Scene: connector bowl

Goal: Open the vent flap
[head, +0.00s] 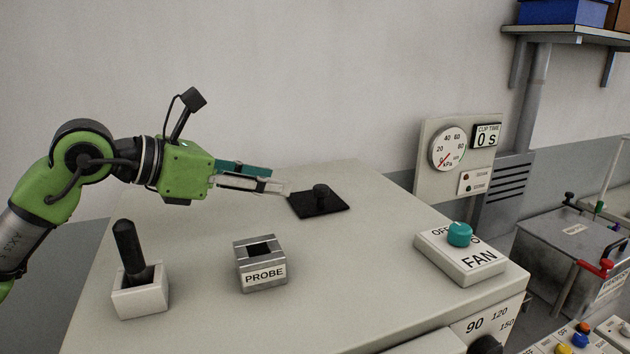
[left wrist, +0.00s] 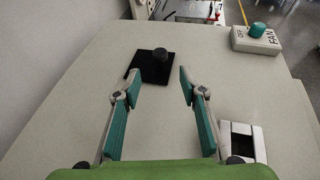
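The vent flap appears to be the black square plate (head: 332,206) with a short round black knob (head: 320,190), lying flat on the pale bench top. In the left wrist view the plate (left wrist: 136,76) and knob (left wrist: 160,54) are straight ahead, just beyond the fingertips. My left gripper (head: 282,187) reaches in from the left, with its tips close to the plate's left edge. In the left wrist view my left gripper (left wrist: 160,76) is open and empty, with its fingers well apart. My right gripper is not in view.
A PROBE block (head: 262,268) and a white holder (head: 140,294) with a black handle (head: 130,247) stand nearer on the bench. A FAN box (head: 460,257) with a teal knob is at the right. A gauge panel (head: 452,150) stands behind. The bench around the plate is clear.

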